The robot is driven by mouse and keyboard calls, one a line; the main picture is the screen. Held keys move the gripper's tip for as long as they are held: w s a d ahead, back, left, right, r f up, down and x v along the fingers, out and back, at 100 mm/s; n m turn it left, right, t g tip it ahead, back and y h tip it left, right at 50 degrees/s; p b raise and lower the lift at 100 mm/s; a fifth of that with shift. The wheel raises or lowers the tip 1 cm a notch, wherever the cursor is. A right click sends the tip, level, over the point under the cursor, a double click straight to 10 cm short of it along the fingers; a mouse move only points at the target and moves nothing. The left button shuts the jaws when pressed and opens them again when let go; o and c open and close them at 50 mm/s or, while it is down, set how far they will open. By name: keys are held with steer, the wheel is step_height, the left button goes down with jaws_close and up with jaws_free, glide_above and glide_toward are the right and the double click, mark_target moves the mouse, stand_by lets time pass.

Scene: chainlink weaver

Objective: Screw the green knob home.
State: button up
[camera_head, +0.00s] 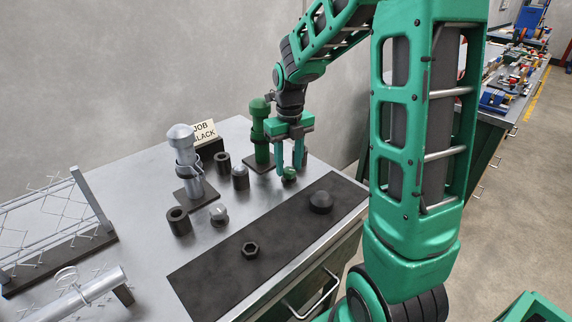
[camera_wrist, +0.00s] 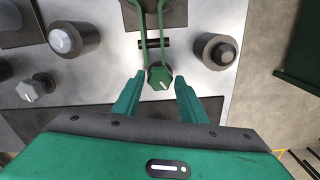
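The green knob (camera_head: 289,174) is a small faceted knob with a white mark on top. It sits low in front of the green post (camera_head: 261,135) on the metal bench. In the wrist view the knob (camera_wrist: 160,78) is at the end of two green rods (camera_wrist: 143,40), by a short dark bar. My gripper (camera_head: 290,168) points down over the knob. Its fingers are apart and empty, with the tips either side of the knob and a gap showing on both sides. How far the knob is screwed in cannot be told.
A grey post (camera_head: 187,150) with its grey knob (camera_head: 219,214) stands to the left. Dark cylinders (camera_head: 179,221) stand nearby. A dark mat (camera_head: 215,276) in front carries a hex nut (camera_head: 250,250) and a dark knob (camera_head: 321,202). A wire-mesh frame (camera_head: 92,205) is at far left.

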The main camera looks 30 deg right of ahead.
mark_target(289, 168)
step_height(289, 168, up, 10)
steer(key=shift+r, duration=0.25)
stand_by(0.6)
steer(key=s+d+f+n, duration=0.1)
steer(key=s+f+n, duration=0.1)
steer(key=s+n, duration=1.2)
steer(key=s+d+f+n, duration=0.2)
steer(key=s+f+n, duration=0.1)
steer(key=s+n, duration=1)
steer(key=n, duration=0.3)
steer(key=shift+s+f, duration=0.2)
steer(key=shift+s, duration=0.15)
steer(key=shift+w, duration=0.1)
steer(key=shift+w+f, duration=0.25)
steer(key=shift+w, duration=0.25)
